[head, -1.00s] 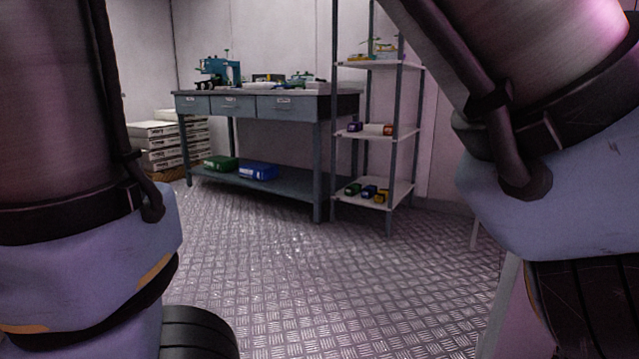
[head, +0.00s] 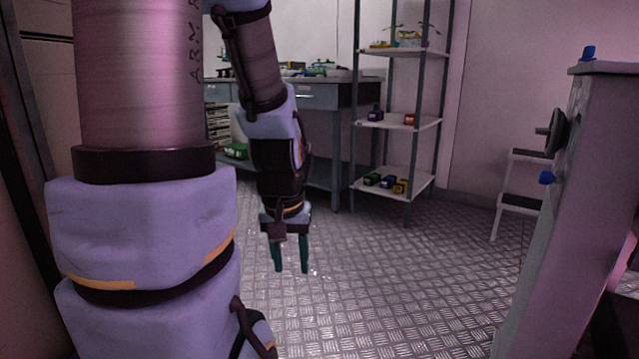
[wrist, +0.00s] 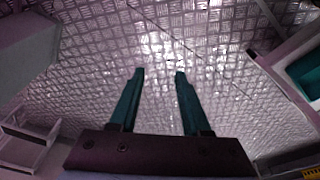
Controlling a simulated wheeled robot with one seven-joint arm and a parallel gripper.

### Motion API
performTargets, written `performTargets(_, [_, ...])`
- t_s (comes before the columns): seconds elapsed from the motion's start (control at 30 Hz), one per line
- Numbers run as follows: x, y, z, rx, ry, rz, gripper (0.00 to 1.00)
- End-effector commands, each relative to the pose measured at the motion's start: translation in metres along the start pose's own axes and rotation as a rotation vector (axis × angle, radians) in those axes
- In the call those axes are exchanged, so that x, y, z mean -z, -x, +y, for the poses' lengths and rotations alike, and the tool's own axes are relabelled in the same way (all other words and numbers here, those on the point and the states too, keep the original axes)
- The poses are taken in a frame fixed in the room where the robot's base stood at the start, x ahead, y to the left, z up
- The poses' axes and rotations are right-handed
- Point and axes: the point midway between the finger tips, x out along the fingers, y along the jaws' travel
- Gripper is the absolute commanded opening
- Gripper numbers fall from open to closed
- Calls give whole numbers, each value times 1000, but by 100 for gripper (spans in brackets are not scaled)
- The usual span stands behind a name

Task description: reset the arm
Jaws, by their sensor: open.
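My gripper (head: 290,254) hangs below my arm in the head view, with its two teal fingers pointing down. The fingers are apart with nothing between them. In the wrist view my gripper (wrist: 160,75) also shows open and empty over the patterned metal floor (wrist: 160,45). My arm's large links fill the left of the head view and hide part of the workbench.
A shelf rack (head: 400,122) with several small boxes stands behind, right of my gripper. A workbench (head: 335,95) is behind my arm. A grey panel (head: 560,240) and a step stool (head: 522,200) stand at the right. The floor between is clear.

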Motion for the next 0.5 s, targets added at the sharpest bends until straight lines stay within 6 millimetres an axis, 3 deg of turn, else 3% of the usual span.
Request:
performTargets(0.03, [-9,-1,-19,20,7,-43,48])
performTargets(0.1, [-4,21,-15,18,-3,-39,48])
performTargets(0.37, [5,72,-13,16,-2,-36,48])
performTargets(0.5, [12,113,-12,16,-2,-35,48])
